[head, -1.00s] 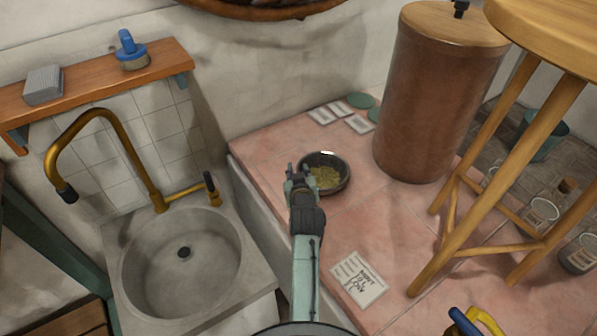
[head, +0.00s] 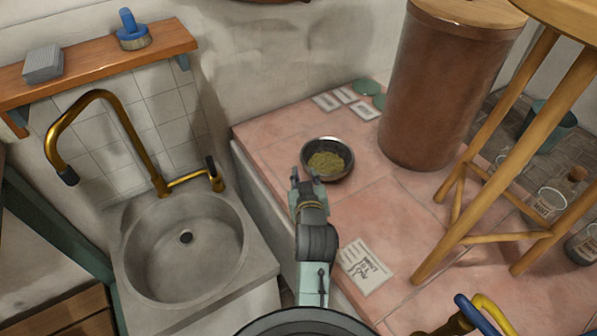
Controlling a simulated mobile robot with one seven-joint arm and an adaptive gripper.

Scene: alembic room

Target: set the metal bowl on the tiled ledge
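The metal bowl (head: 327,158) stands upright on the pink tiled ledge (head: 385,210), near its left edge. It is dark outside with a shiny rim and holds a yellow-green filling. My gripper (head: 307,178) is just in front of the bowl, at its lower left in the head view. Its two fingers are apart with a gap between them, and nothing shows between them. A little space seems to show between the fingertips and the bowl.
A tall brown canister (head: 440,90) stands behind right of the bowl. A wooden stool (head: 500,170) stands to the right. White cards and green discs lie behind the bowl. A written card (head: 362,266) lies in front. A stone sink (head: 185,245) is left of the ledge.

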